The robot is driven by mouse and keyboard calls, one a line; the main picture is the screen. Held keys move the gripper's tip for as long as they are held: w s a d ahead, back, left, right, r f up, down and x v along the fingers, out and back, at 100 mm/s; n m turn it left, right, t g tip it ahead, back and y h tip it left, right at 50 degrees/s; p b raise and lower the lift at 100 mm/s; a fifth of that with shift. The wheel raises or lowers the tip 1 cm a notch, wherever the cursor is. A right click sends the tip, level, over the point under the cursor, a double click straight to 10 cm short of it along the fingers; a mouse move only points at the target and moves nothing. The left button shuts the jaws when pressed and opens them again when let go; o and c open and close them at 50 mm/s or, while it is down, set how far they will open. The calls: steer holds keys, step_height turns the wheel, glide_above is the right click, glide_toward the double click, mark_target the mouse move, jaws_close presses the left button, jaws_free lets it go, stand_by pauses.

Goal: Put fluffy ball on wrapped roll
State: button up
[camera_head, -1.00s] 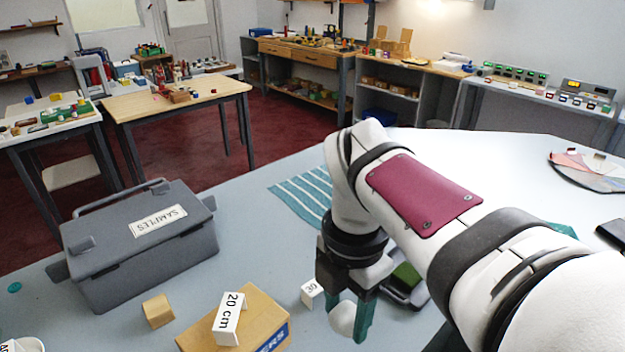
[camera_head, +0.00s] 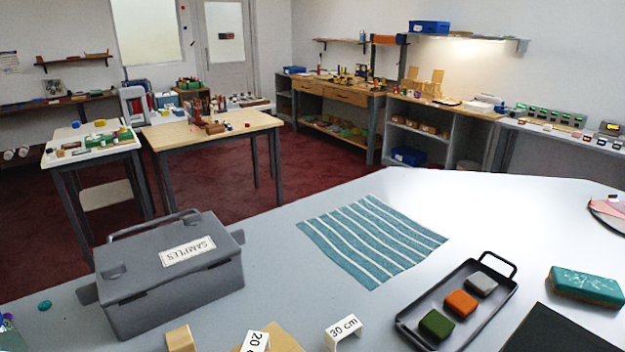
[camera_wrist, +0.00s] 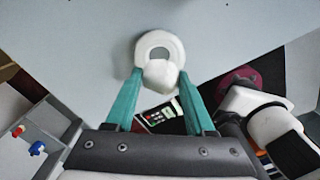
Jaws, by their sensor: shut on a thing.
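My gripper (camera_wrist: 160,74) shows in the wrist view with its two teal fingers shut on a small white ball, the fluffy ball (camera_wrist: 161,75). Just past the ball is a white ring-shaped thing (camera_wrist: 147,44) with a grey centre. It may be the wrapped roll seen end-on, but I cannot tell for sure. The ball overlaps its near edge in the picture, and I cannot tell whether they touch. In the head view neither my gripper nor the ball shows.
A dark keypad device (camera_wrist: 158,116) shows between my fingers in the wrist view.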

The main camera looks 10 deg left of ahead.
steer(key=shift+f, duration=2)
steer(key=o, duration=1.3)
steer(key=shift+f, duration=0.1)
